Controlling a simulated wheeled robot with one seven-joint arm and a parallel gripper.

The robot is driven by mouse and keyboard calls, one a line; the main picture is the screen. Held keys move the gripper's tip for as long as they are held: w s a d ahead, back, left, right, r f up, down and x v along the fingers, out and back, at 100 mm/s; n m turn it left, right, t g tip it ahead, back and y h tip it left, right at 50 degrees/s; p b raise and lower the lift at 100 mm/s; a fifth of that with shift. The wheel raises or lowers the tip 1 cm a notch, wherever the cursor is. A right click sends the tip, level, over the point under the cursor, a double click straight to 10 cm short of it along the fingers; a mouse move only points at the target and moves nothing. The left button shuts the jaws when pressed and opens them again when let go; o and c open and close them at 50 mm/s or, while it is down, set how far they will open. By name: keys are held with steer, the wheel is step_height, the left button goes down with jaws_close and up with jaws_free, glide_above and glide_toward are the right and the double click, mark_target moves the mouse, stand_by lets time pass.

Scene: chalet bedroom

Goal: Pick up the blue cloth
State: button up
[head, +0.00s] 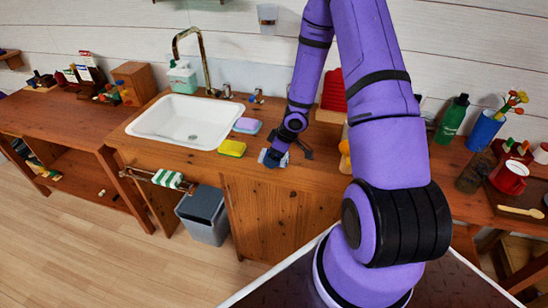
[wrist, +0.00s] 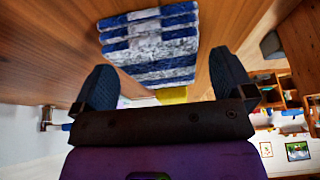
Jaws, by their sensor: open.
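The blue cloth (wrist: 150,45) is folded, with blue and white stripes, and lies on the wooden counter in the wrist view. In the head view only a small pale-blue edge of the cloth (head: 263,157) shows beside my gripper (head: 275,158); my arm hides the rest. In the wrist view my gripper (wrist: 162,82) is open, with its two dark fingers wide apart and the cloth lying beyond the gap between them. Nothing is held. I cannot tell whether a finger touches the cloth.
A yellow sponge (head: 232,148) and a pink-and-blue sponge (head: 247,125) lie left of the cloth, near the white sink (head: 187,120). A grey bin (head: 204,215) is below the counter.

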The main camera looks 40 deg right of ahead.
steer(key=shift+f, duration=0.2)
stand_by(0.5)
steer(key=c, duration=1)
steer(key=shift+r, duration=0.15)
